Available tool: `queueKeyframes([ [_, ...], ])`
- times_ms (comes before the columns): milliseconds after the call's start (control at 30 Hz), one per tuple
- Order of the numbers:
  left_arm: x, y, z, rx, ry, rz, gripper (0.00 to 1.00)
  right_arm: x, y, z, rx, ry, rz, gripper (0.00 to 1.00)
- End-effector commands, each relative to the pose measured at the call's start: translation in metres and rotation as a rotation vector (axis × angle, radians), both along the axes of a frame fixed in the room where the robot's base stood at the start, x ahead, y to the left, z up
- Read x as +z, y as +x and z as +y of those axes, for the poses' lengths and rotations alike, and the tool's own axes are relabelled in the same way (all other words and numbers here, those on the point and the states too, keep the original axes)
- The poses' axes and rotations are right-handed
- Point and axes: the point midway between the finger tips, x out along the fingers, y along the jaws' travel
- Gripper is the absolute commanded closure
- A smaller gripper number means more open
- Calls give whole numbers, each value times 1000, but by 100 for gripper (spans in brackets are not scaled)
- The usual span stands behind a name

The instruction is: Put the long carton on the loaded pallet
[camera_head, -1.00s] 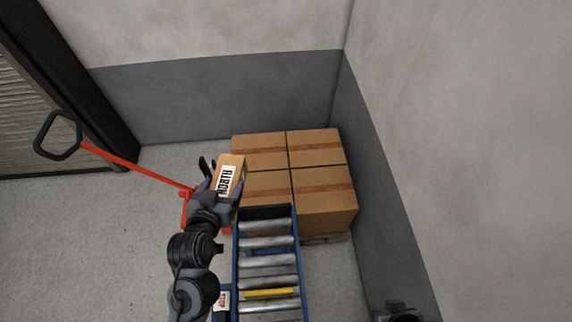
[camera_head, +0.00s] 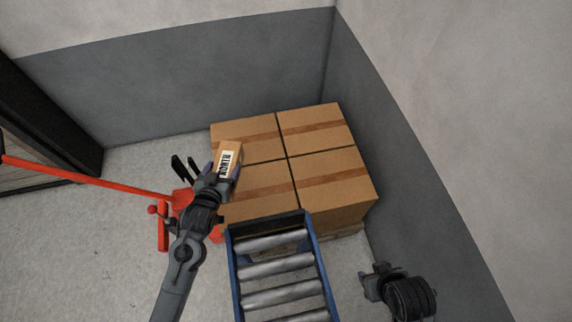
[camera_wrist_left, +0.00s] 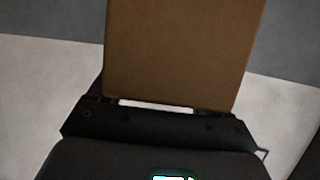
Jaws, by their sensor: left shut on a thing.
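The long carton (camera_head: 229,157) is a small brown box with a white label reading "NORTH". My left gripper (camera_head: 222,178) is shut on it and holds it at the left edge of the stacked boxes; I cannot tell its exact height over them. In the left wrist view the carton (camera_wrist_left: 182,55) fills the middle, rising from the gripper (camera_wrist_left: 165,108). The loaded pallet (camera_head: 345,232) shows only a strip of wood under several large taped cartons (camera_head: 335,178).
A blue-framed roller conveyor (camera_head: 277,268) stands in front of the boxes. A red pallet jack (camera_head: 163,225) with a long handle is at the left. Grey walls close off the back and right. Bare floor lies at the lower left.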

Motion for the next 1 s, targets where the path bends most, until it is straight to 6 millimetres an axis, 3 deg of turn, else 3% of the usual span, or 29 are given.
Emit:
queueKeyframes([
  [33,-32,4,1,-10,4,-3,66,-25,1,0,0,0,-2,57],
  [200,-84,13,5,-32,2,-4,66,-55,2,0,-1,1,-4,57],
  [300,-104,16,7,-40,1,-7,66,-67,2,1,-1,2,-5,57],
  [667,-141,20,11,-53,-1,-8,66,-85,3,3,-7,11,-9,57],
  [1000,-189,20,11,-52,-1,-8,66,-107,3,3,-8,12,-9,57],
])
